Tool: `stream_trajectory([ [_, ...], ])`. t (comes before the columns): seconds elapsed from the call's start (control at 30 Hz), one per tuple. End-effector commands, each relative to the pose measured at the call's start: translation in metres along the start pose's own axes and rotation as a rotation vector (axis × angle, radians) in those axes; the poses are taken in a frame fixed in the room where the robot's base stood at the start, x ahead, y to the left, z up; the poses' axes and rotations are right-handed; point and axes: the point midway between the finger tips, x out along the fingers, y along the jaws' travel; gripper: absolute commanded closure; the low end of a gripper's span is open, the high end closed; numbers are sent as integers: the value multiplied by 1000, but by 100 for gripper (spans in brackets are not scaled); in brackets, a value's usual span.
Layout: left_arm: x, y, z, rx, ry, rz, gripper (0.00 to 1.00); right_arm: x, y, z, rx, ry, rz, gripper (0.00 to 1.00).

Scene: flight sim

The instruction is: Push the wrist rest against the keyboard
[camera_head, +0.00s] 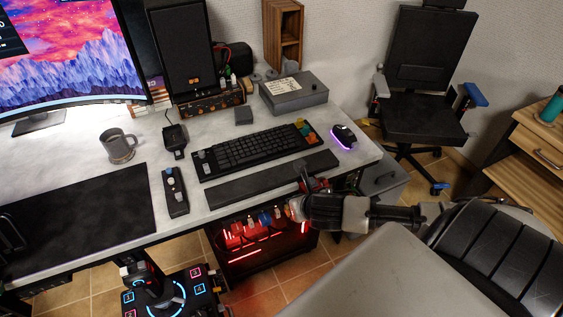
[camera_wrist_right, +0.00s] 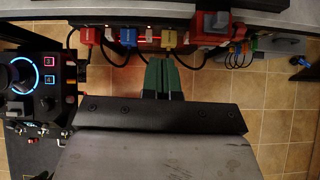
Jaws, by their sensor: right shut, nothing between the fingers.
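The black keyboard (camera_head: 255,152) lies on the grey desk, with a few coloured keys at its right end. The long dark wrist rest (camera_head: 250,184) lies in front of it, roughly parallel, with a narrow strip of bare desk between them. My right gripper (camera_head: 305,180) is at the desk's front edge, by the right part of the wrist rest. Whether it touches the rest, I cannot tell. Its green fingers (camera_wrist_right: 163,76) show shut and empty in the right wrist view, pointing to the desk's edge. The wrist rest is not clear there.
A glowing mouse (camera_head: 343,137) lies right of the keyboard. A small button panel (camera_head: 175,191), a mug (camera_head: 117,146) and a black mat (camera_head: 80,215) are to the left. Red-lit plugs (camera_head: 250,226) hang under the desk. A joystick base (camera_head: 172,297) stands below.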

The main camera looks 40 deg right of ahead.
Motion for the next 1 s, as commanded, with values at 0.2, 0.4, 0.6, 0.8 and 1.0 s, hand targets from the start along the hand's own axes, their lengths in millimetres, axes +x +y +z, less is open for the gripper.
stream_trajectory([
  [0.2,0,1,5,0,-8,1,57,8,3,4,-51,-7,4,100],
  [0.4,2,1,8,0,-12,1,57,44,4,5,-46,-7,5,100],
  [0.6,5,0,5,0,-7,0,57,82,4,5,-45,-7,4,100],
  [0.8,2,0,2,0,-3,0,57,108,5,22,-45,-10,6,100],
  [1.0,2,0,1,0,-1,0,57,119,6,32,-48,-8,6,100],
])
